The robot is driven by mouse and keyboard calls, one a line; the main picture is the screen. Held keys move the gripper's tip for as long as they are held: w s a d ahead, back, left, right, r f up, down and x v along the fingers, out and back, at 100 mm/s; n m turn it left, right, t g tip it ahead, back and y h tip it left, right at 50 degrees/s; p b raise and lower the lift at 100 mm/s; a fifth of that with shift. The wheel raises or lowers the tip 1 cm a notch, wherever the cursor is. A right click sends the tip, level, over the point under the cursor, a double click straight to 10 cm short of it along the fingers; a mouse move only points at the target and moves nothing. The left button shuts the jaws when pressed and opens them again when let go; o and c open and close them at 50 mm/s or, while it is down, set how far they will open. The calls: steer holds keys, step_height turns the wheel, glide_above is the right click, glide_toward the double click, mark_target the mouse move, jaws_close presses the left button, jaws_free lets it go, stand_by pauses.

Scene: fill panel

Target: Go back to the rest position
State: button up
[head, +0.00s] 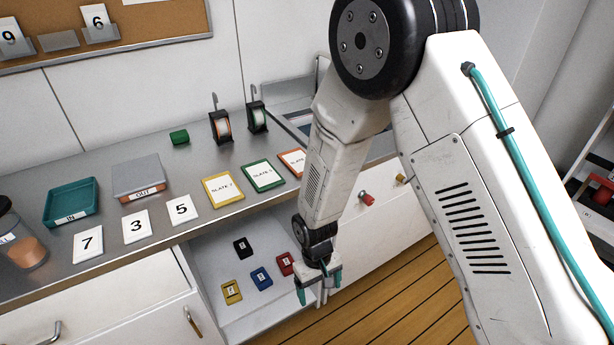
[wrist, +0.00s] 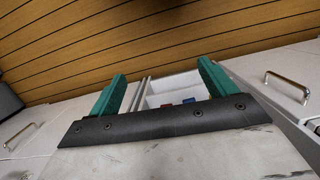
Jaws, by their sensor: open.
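My gripper (head: 319,292) hangs low at the end of my arm, near the right front edge of the open drawer (head: 225,297). In the wrist view my gripper (wrist: 162,88) shows two teal fingers spread wide apart, with nothing held between them. Part of the open drawer (wrist: 176,84) shows between the fingers, with a red and a blue item inside. In the head view the drawer holds a black block (head: 242,246), a yellow block (head: 231,291), a blue block (head: 261,278) and a red block (head: 285,263). My arm hides the drawer's right end.
A green block (head: 179,137) lies further back. A jar (head: 22,245) stands at left. Wooden floor (head: 400,290) is open at right.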

steer(key=s+d+r+m, duration=0.15)
steer(key=d+r, duration=0.25)
steer(key=r, duration=0.4)
steer(key=s+d+r+g, duration=0.1)
steer(key=s+d+r, duration=0.1)
steer(key=d+r, duration=0.35)
steer(key=s+d+r+m, duration=0.1)
steer(key=s+d+r, duration=0.1)
steer(key=r, duration=0.8)
steer(key=s+d+r+m+t, duration=0.1)
steer(key=s+d+r+t, duration=0.1)
steer(key=s+d+r, duration=0.3)
steer(key=s+d+r+m+t+y, duration=0.1)
steer(key=s+d+r+m+t, duration=0.1)
steer(key=s+d+r, duration=0.4)
step_height(320, 180, up, 5)
steer(key=shift+s+d+r, duration=0.2)
steer(key=shift+s, duration=0.1)
